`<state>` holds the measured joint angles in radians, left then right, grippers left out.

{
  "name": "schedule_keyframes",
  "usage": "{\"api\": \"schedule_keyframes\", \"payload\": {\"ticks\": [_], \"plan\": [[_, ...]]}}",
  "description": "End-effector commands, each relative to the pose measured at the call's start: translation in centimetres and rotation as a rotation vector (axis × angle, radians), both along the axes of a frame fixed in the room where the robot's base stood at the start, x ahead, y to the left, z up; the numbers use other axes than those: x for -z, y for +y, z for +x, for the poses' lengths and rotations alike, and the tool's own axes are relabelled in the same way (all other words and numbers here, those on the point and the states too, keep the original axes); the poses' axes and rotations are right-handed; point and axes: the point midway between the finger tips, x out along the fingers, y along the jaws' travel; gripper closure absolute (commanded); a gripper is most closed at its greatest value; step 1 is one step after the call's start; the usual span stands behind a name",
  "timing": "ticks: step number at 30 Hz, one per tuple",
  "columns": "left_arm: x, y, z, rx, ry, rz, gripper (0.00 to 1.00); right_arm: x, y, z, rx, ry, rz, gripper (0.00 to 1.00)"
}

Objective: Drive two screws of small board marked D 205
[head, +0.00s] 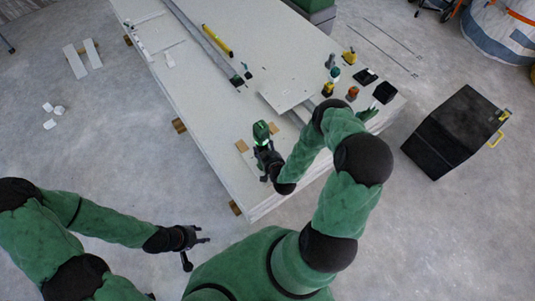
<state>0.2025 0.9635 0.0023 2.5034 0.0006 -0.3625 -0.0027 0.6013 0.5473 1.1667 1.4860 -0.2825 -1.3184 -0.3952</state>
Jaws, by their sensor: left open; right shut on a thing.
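A small pale board (285,93) lies near the right end of the large white panel stack (215,110); no marking or screws can be made out on it. My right gripper (266,150) is shut on a green and black power screwdriver (262,133), held over the near edge of the stack, to the lower left of the small board. My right arm hides part of the stack beside the board. My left gripper (203,240) is open and empty, low and away from the stack, over the floor.
Several small tools and dark boxes (385,92) stand at the stack's right end. A yellow level (217,41) and a long metal rail (205,38) lie farther back. A black case (458,133) stands on the floor at right. Floor left of the stack is mostly clear.

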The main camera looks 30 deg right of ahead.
Motion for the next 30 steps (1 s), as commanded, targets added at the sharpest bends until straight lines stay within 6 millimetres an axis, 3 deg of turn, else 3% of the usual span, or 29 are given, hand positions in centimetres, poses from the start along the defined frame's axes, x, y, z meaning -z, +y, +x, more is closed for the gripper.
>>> {"api": "schedule_keyframes", "payload": {"ticks": [1,6,12,19,30], "plan": [[1.1,0.0,0.0,0.000,0.000,0.000,0.57,0.2,0.0,1.6,-0.006,-0.010,-0.007,0.95],[3.1,0.0,0.0,0.000,0.001,0.000,0.57,-0.3,0.4,5.7,-0.005,-0.010,-0.005,0.95],[4.3,0.0,0.0,0.000,0.000,0.000,0.57,-1.2,1.0,8.6,0.000,-0.011,0.003,0.95],[4.7,0.0,0.0,0.000,0.000,0.000,0.57,-1.1,1.2,9.2,0.003,-0.011,0.006,0.95],[6.4,0.0,0.0,0.000,0.000,0.000,0.57,1.3,1.2,9.2,0.002,-0.011,0.007,0.95]]}}
